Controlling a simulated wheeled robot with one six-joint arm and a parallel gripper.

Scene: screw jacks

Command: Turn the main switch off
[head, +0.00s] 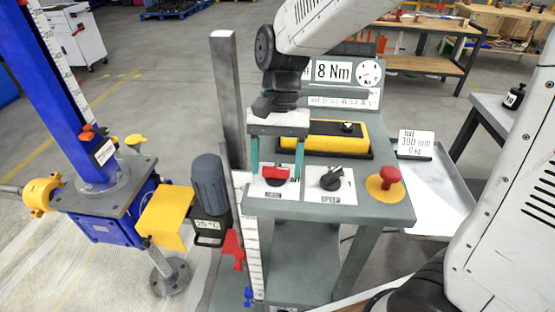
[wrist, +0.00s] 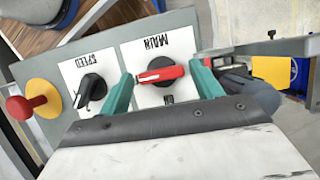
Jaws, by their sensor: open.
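The main switch (head: 276,174) is a red handle on a black round base, on a white plate on the grey control panel. It also shows in the wrist view (wrist: 160,74), with its red handle lying across the plate under upside-down "MAIN" lettering. My gripper (head: 277,174) is open, its two teal fingers reaching down on either side of the red handle. In the wrist view my gripper (wrist: 162,80) has one finger left and one right of the handle, with small gaps that look clear. Whether the fingertips touch the panel I cannot tell.
Right of the main switch is the black speed knob (head: 331,178). Beyond it is a red mushroom button (head: 390,176) on a yellow base. A yellow-and-black box (head: 325,138) lies behind. A grey post (head: 228,100) and a motor (head: 209,184) stand left.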

